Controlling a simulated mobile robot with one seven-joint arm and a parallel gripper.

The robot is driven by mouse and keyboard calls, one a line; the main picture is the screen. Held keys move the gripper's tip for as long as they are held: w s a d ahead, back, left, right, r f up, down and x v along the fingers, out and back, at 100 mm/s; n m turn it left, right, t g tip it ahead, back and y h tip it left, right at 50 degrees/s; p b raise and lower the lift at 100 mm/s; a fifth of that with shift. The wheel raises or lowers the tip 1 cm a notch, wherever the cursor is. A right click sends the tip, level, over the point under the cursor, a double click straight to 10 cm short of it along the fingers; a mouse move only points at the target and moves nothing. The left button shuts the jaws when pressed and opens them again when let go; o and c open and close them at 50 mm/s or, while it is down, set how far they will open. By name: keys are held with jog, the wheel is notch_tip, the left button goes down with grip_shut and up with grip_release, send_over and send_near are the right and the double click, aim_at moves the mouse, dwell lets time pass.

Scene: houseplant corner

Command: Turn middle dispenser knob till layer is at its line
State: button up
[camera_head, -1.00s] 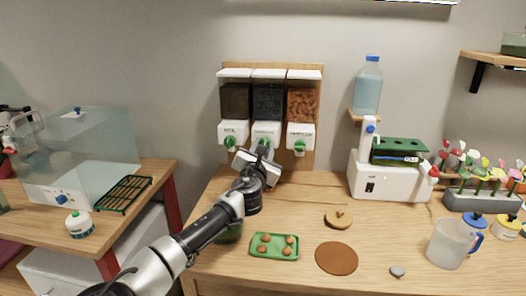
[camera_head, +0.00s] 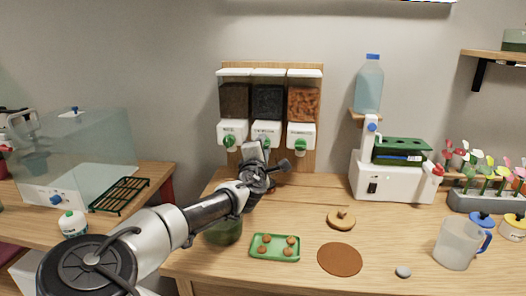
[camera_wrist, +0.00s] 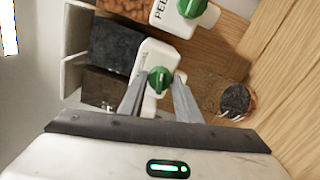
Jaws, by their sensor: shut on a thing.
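The middle dispenser (camera_head: 266,104) holds black material and hangs on the wooden board between two others. Its green knob (camera_wrist: 160,80) shows between my fingers in the wrist view. My gripper (camera_wrist: 160,90) is shut on this knob, one finger on each side. In the head view my gripper (camera_head: 254,150) is at the middle dispenser's front and covers part of it. A round vessel with a dark layer (camera_wrist: 236,99) stands on the wood below the dispensers in the wrist view. Any line on its wall cannot be made out, and my arm hides it in the head view.
The left dispenser (camera_head: 234,102) holds dark brown material, the right one (camera_head: 303,104) orange-brown chunks. A jug (camera_head: 460,244) stands at right.

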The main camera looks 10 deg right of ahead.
jog(key=shift+f+m+b, duration=0.1)
jog(key=shift+m+b, duration=0.25)
jog(key=shift+m, duration=0.75)
jog(key=o, duration=1.1)
jog(key=shift+c, duration=0.2)
jog(key=shift+s, duration=0.1)
jog(key=p+v, duration=0.2)
jog(key=v, duration=1.5)
jog(key=shift+s, duration=0.15)
